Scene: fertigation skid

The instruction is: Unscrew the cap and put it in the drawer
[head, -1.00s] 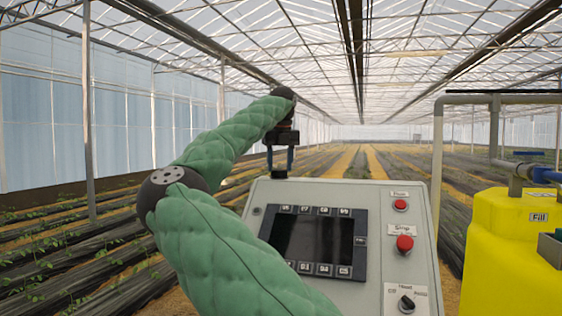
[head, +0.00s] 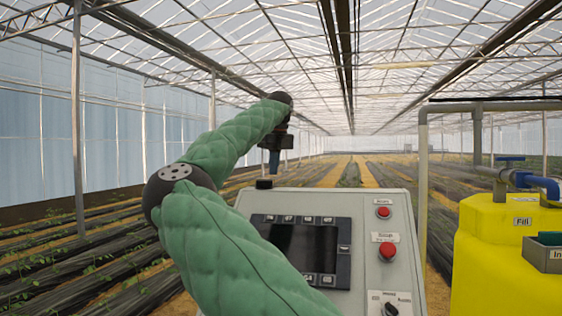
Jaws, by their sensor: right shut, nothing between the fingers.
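My right gripper (head: 274,160) hangs pointing down at the end of the green-sleeved arm, above the far edge of the grey control console. Its fingers look together, with nothing seen between them. A small black round piece (head: 264,183) stands on the console's top edge, just below the fingertips in the picture. I cannot tell whether it is the cap or how far it is from the fingers. My left gripper is not in view.
The grey console (head: 402,235) has a dark screen (head: 300,245), two red buttons and a black selector knob (head: 390,309). A yellow tank (head: 500,265) marked "Fill" stands at right, with a blue pipe (head: 535,182) above and a grey-green box (head: 545,250). Planted rows lie behind.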

